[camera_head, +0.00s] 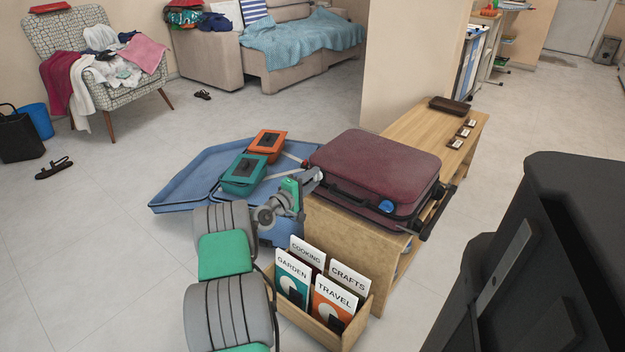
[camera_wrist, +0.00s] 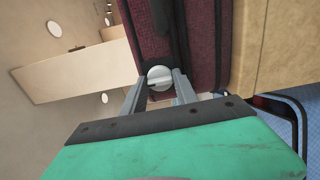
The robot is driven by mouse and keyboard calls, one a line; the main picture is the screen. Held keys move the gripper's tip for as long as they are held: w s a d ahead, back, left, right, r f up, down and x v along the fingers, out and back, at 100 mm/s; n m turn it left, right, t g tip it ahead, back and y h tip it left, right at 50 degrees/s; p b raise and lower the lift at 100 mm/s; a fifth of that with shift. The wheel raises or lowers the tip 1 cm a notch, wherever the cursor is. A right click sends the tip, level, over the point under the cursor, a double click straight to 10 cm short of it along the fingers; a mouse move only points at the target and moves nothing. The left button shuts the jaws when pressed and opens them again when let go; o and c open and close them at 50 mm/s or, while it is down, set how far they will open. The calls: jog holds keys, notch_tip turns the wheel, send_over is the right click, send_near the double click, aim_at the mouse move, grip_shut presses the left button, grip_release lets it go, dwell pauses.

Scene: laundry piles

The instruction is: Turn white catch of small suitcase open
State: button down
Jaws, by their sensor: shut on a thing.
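The small burgundy suitcase (camera_head: 375,163) lies flat and closed on the wooden bench. Its side with black trim (camera_wrist: 185,40) fills the top middle of the wrist view. The white catch (camera_wrist: 159,74) is a round knob with a slot across its face, on that side. My gripper (camera_wrist: 158,88) has its two grey fingers on either side of the catch and is shut on it. In the head view my gripper (camera_head: 314,177) is at the suitcase's left end, and the catch is hidden there. A round blue part (camera_head: 387,206) sits on the suitcase's front side.
The wooden bench (camera_head: 462,126) also carries a brown tray (camera_head: 453,106) and small dark labelled items. A wooden box (camera_head: 357,325) of labelled cards stands in front. An open blue suitcase (camera_head: 190,175) with orange (camera_head: 267,142) and teal (camera_head: 243,174) cases lies behind my arm.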

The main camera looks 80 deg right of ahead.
jog(key=c, duration=1.3)
grip_release()
jog(key=shift+w, duration=0.2)
jog(key=o, duration=0.4)
jog(key=shift+s, duration=0.15)
jog(key=shift+c, duration=0.2)
jog(key=p+v, duration=0.2)
jog(key=v, duration=0.5)
jog(key=shift+a, duration=0.4)
